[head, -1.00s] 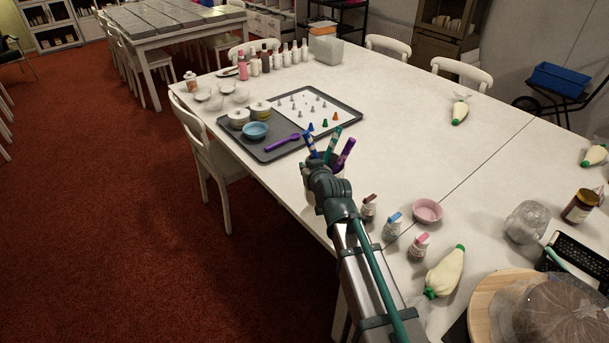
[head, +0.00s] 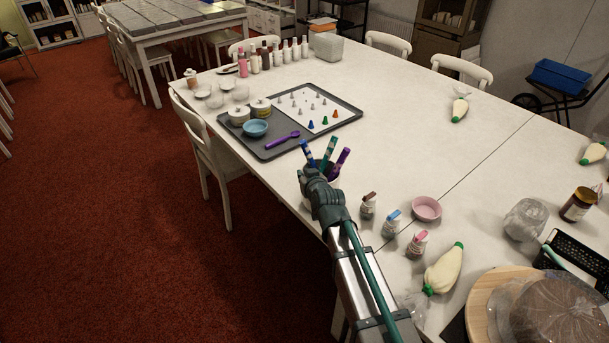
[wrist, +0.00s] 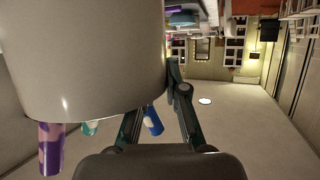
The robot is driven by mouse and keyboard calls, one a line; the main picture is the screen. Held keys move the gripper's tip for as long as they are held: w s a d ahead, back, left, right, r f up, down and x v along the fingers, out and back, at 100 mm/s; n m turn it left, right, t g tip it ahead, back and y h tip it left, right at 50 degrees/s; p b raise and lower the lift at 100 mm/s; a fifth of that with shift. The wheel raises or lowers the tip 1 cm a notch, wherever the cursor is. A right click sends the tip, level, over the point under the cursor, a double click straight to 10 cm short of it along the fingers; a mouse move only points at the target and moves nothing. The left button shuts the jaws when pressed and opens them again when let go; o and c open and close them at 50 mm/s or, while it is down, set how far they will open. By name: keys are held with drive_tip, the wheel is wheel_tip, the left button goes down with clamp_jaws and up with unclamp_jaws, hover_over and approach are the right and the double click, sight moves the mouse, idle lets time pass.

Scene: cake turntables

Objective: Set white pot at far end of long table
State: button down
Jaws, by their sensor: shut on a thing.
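The white pot (wrist: 85,50) fills the upper left of the wrist view. Purple, teal and blue tubes stick out of its mouth. In the head view only a sliver of the pot (head: 334,182) shows behind my gripper (head: 312,172), with the tubes pointing up. My gripper is shut on the pot near its rim; one finger is partly hidden by the pot. It is over the near left edge of the long white table (head: 400,115). Whether the pot's base touches the tabletop is hidden.
A grey tray (head: 262,152) with bowls, a purple spoon and small cones lies beyond my gripper. Several bottles (head: 265,58) and a translucent box (head: 326,46) stand at the far end. Shakers (head: 391,223) and a pink bowl (head: 426,208) are at right. The table's middle is clear.

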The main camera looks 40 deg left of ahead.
drive_tip(key=c, duration=1.2)
unclamp_jaws()
drive_tip(key=shift+f, duration=0.1)
drive_tip(key=b+v, duration=0.2)
drive_tip(key=v, duration=1)
